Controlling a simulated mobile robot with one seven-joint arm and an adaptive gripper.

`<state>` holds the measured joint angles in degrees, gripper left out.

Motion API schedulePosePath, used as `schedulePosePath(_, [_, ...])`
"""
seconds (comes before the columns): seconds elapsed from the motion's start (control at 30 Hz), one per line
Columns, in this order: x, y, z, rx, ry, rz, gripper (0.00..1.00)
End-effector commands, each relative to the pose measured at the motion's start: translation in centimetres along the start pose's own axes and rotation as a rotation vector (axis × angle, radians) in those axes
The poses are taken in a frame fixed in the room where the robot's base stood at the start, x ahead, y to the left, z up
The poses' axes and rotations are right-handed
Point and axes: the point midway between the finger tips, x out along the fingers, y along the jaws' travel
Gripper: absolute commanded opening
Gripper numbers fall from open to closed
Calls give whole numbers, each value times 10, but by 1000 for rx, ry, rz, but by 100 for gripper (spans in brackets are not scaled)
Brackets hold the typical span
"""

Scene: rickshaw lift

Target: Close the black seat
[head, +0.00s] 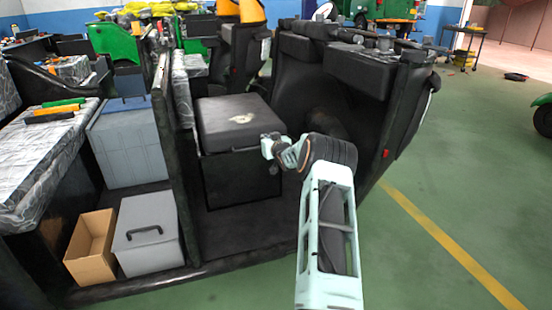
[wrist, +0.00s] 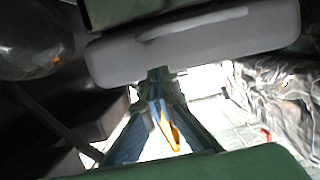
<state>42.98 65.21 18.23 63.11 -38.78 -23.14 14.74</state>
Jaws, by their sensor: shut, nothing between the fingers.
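The black seat (head: 228,108) is a dark padded cushion over a black box-like base (head: 243,178) inside the vehicle. In the head view it lies roughly flat, with a pale patch on top; whether a gap is left under it is hard to tell. My gripper (head: 268,146) is at the cushion's right front corner, shut and empty. In the wrist view the shut fingertips (wrist: 158,74) point at a grey padded edge, which looks like the seat (wrist: 200,48) and spans the upper part. I cannot tell whether they touch it.
A dark upright partition (head: 172,150) stands left of the seat. Beyond it are a grey toolbox (head: 135,257), an open cardboard box (head: 91,248), a grey-blue bin (head: 128,148) and a wrapped bench (head: 40,165). A dark vehicle body (head: 310,95) rises behind my gripper. Green floor at right is open.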

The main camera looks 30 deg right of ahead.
Motion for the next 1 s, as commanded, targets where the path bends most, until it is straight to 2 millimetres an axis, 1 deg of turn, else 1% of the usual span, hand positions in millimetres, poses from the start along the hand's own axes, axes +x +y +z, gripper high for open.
schedulePosePath(0.03, [-7, 0, 10, 2, -10, 0, 0])
schedulePosePath(0.13, [-18, 1, 18, 2, -7, 2, 0])
schedulePosePath(0.3, [-39, 1, 36, 3, -6, 2, 0])
schedulePosePath(0.5, [-58, 0, 54, 3, -2, 2, 0])
schedulePosePath(0.6, [-64, 0, 59, 2, -1, 2, 0])
schedulePosePath(0.87, [-67, 0, 61, 0, 1, 2, 0])
schedulePosePath(0.97, [-66, -11, 49, -31, -3, -6, 0])
schedulePosePath(1.0, [-65, -20, 38, -59, -7, -11, 0])
